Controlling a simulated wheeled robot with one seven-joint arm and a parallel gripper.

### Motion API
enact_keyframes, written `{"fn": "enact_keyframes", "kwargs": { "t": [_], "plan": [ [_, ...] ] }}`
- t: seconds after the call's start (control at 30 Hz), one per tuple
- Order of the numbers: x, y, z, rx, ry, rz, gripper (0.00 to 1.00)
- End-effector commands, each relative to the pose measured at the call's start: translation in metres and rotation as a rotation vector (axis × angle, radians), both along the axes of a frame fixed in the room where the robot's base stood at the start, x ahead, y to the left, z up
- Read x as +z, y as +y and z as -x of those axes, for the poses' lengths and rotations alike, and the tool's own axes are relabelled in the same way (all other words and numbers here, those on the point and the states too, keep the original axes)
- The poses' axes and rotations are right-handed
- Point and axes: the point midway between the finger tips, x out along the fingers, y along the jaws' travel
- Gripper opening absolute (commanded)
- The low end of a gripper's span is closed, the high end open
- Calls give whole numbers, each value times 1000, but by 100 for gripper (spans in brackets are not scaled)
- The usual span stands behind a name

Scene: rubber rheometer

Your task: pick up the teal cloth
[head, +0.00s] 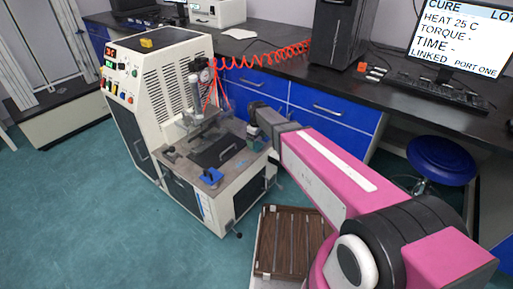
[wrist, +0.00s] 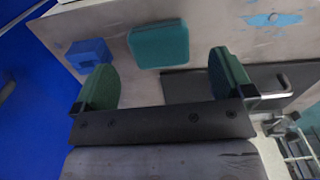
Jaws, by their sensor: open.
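The teal cloth (wrist: 158,45) shows in the wrist view as a small rounded square pad lying flat on a grey, worn metal surface. My gripper (wrist: 162,65) is open, with one green-padded finger on each side. The cloth lies just beyond the fingertips, roughly centred between them, and nothing is held. In the head view my gripper (head: 258,143) is at the right side of the machine's worktop, partly hidden by my pink arm. I cannot clearly make out the cloth there.
A blue block (wrist: 88,52) sits left of the cloth, near the left finger. A dark plate with a handle (wrist: 285,82) lies to the right. The cream machine (head: 160,85), with a red coiled hose (head: 265,58), stands beside blue drawers (head: 335,110). A brown slatted panel (head: 288,245) is below.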

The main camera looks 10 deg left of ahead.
Motion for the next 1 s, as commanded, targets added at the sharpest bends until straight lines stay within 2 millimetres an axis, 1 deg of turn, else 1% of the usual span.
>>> {"fn": "enact_keyframes", "kwargs": {
  "t": [0.1,0.23,0.33,0.5,0.53,0.57,0.6,0.67,0.7,1.0],
  "plan": [
    [-18,2,-2,0,3,1,99],
    [-36,2,-2,0,1,0,99],
    [-42,1,-1,0,1,0,99],
    [-41,1,-1,0,0,0,99],
    [-41,1,-1,0,0,0,96],
    [-41,1,-1,0,0,0,86],
    [-41,1,-1,0,0,0,73],
    [-41,1,-1,0,0,0,53],
    [-41,1,-1,0,0,0,46],
    [-40,1,-1,0,0,0,46]
  ]
}}
